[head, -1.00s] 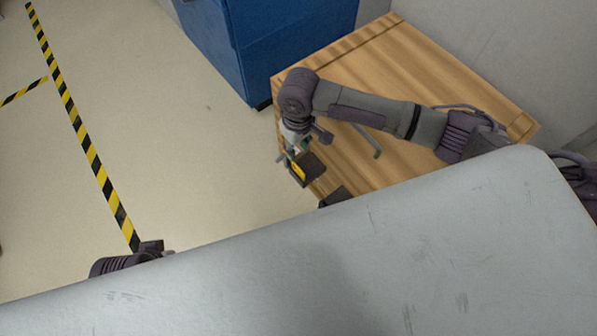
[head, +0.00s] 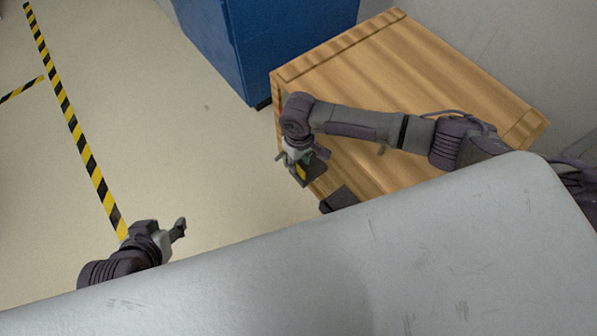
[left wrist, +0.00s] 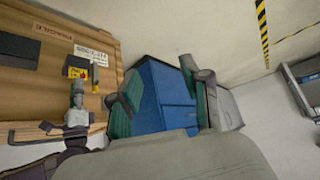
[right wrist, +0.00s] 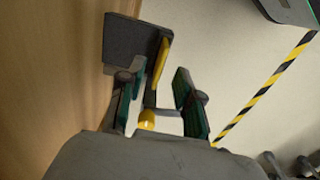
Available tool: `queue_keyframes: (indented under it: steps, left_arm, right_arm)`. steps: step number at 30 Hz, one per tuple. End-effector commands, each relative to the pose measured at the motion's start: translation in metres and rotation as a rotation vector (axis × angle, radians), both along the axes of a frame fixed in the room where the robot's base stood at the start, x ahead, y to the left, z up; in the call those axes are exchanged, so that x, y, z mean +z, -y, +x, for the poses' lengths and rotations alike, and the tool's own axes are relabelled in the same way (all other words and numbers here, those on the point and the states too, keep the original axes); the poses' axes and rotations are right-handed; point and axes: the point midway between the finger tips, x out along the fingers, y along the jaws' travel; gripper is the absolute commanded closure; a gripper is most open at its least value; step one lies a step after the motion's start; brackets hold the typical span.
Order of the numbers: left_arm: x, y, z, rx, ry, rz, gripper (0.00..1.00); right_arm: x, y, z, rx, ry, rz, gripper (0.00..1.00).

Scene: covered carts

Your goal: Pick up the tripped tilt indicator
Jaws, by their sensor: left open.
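A dark square plate with a yellow part, seemingly a tilt indicator (head: 314,172), is at the wooden crate's side. It shows in the left wrist view (left wrist: 75,61) and edge-on in the right wrist view (right wrist: 128,42). Whether it is tripped I cannot tell. My right gripper (head: 297,158) is right by it; in the right wrist view its fingers (right wrist: 157,100) are apart, with a yellow strip beyond and between them. Contact is unclear. My left gripper (head: 180,230) is open and empty, off to the left; its fingers (left wrist: 165,100) are spread.
The wooden crate (head: 430,90) carries a second dark plate (head: 338,199) and paper labels (left wrist: 91,54). A blue cabinet (head: 265,45) stands behind. Yellow-black tape (head: 80,140) crosses the open floor. A broad grey surface (head: 300,270) fills the foreground.

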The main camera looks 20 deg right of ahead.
Motion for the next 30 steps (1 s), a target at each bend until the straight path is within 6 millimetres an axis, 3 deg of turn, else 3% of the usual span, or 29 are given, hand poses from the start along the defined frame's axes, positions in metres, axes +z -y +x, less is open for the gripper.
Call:
queue_keyframes:
  steps: [9, 15, 22, 28, 30]
  left_arm:
    - [0.034, 0.019, 0.051, -0.023, 0.320, -0.070, 0.53]
    - [0.047, 0.024, 0.062, -0.030, 0.407, -0.091, 0.53]
    - [0.049, 0.024, 0.062, -0.030, 0.412, -0.092, 0.53]
    - [0.048, 0.024, 0.062, -0.030, 0.411, -0.091, 0.53]
    - [0.048, 0.024, 0.062, -0.030, 0.411, -0.091, 0.53]
  right_arm:
    - [-0.028, -0.001, 0.001, 0.000, 0.000, 0.000, 0.66]
    - [-0.035, -0.001, 0.001, 0.000, 0.001, 0.000, 0.66]
    - [-0.034, -0.001, 0.001, 0.000, 0.001, 0.000, 0.66]
    - [-0.034, -0.001, 0.001, 0.000, 0.001, 0.000, 0.99]
    - [-0.034, -0.001, 0.001, 0.000, 0.001, 0.000, 1.00]
